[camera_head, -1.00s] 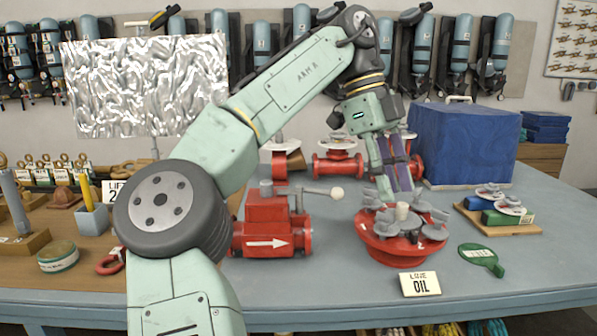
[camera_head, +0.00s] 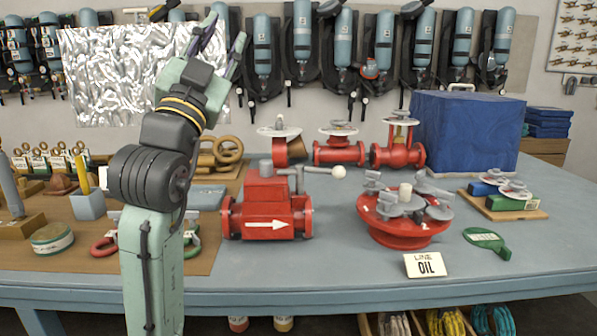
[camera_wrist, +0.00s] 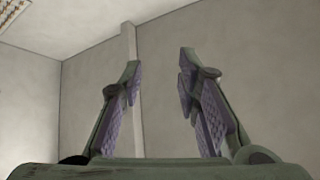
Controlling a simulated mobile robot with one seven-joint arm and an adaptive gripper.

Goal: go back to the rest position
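My gripper (camera_head: 222,45) is raised above the left part of the bench, its fingers pointing up in front of the shiny silver sheet. In the wrist view my gripper (camera_wrist: 158,75) is open, with a clear gap between its two purple-padded fingers. Nothing is between them; only bare wall and part of the ceiling show behind. My arm is folded upright at the left, clear of the bench objects.
A red valve body with a white arrow (camera_head: 267,215) stands mid-bench. Air cylinders (camera_head: 462,50) hang behind.

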